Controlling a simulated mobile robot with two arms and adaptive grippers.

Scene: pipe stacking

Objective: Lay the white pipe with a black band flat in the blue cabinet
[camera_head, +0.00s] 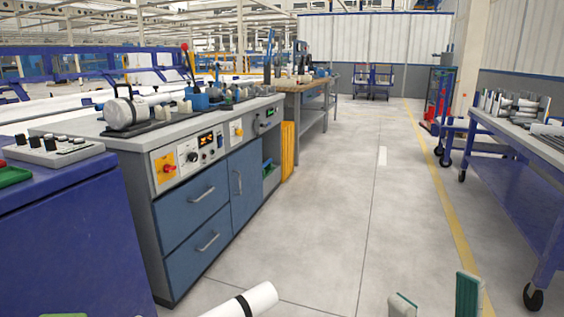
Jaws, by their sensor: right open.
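The white pipe with a black band (262,297) shows at the bottom of the head view, tilted in the picture. Its lower left end is cut off by the frame, so what supports it is hidden. My right gripper (436,298) is at the bottom right, open and empty, its green-padded fingertips apart, to the right of the pipe. Only small tips at the bottom left edge may belong to my left gripper. A deep blue cabinet (75,245) stands at the left. Beside it is a grey cabinet with blue drawers and a blue door (205,205); I cannot tell which is the task's cabinet.
A control box (52,150) sits on the deep blue cabinet. A blue table (520,185) on wheels carries several pipe-like parts at the right. The grey floor (330,215) between the cabinets and table is clear. A yellow panel (288,150) stands beyond the drawers.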

